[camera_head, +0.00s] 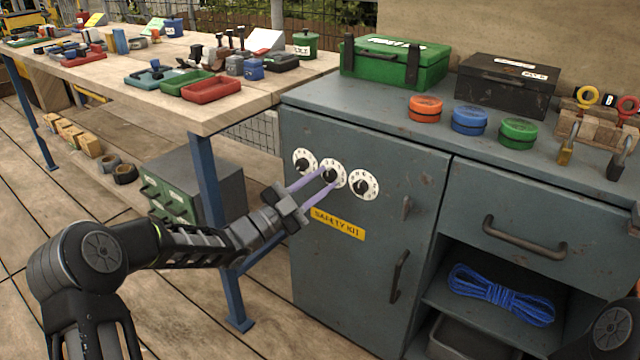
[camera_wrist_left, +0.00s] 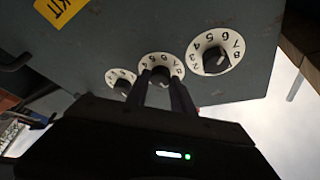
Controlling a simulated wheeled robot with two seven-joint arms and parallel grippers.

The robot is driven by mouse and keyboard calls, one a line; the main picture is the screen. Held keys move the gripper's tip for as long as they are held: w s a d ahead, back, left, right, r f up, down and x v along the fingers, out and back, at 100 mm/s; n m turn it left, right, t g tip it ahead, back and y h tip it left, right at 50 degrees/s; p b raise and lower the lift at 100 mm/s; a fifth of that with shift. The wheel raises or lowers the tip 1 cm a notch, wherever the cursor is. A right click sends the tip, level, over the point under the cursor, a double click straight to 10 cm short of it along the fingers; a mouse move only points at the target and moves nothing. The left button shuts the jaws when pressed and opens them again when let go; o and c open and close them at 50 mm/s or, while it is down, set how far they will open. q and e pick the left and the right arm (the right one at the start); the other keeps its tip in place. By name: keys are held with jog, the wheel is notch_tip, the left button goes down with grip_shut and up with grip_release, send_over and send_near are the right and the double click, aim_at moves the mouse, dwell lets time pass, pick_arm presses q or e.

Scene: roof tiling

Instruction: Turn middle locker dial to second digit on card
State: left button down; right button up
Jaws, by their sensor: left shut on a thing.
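The grey locker door carries three white dials with black knobs in a row: a left dial (camera_head: 305,161), the middle dial (camera_head: 334,175) and a right dial (camera_head: 364,186). My left gripper (camera_head: 328,178) reaches in from the left, its two purple fingers shut on the middle dial's knob. In the left wrist view the fingers close around the middle knob (camera_wrist_left: 160,74), with digits visible around its rim; the other dials sit on either side. I cannot tell which digit the middle dial points to. No card with digits is readable. My right gripper is not in view.
A yellow safety kit label (camera_head: 338,224) sits below the dials, with door handles (camera_head: 399,277) to the right. A wooden workbench (camera_head: 150,100) full of trays and tools stands left. The locker top holds a green box (camera_head: 394,64), a dark box (camera_head: 507,86) and three coloured round containers.

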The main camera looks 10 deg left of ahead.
pick_arm(q)
jog(key=n, duration=0.2)
jog(key=n+t+y+b, duration=0.1)
jog(key=n+t+b, duration=0.1)
jog(key=n, duration=0.1)
jog(key=shift+s+d+f+n+y, duration=0.1)
jog(key=shift+d+f+n+y, duration=0.1)
jog(key=shift+f+n+y, duration=0.1)
jog(key=shift+r+n+t+y+b, duration=0.1)
jog(key=shift+n+t+y+b, duration=0.4)
jog(key=shift+n, duration=1.1)
jog(key=shift+t, duration=0.3)
jog(key=c, duration=1.1)
grip_release()
jog(key=shift+s, duration=0.1)
jog(key=p+v, duration=0.2)
jog(key=v, duration=0.5)
jog(key=shift+s, duration=0.25)
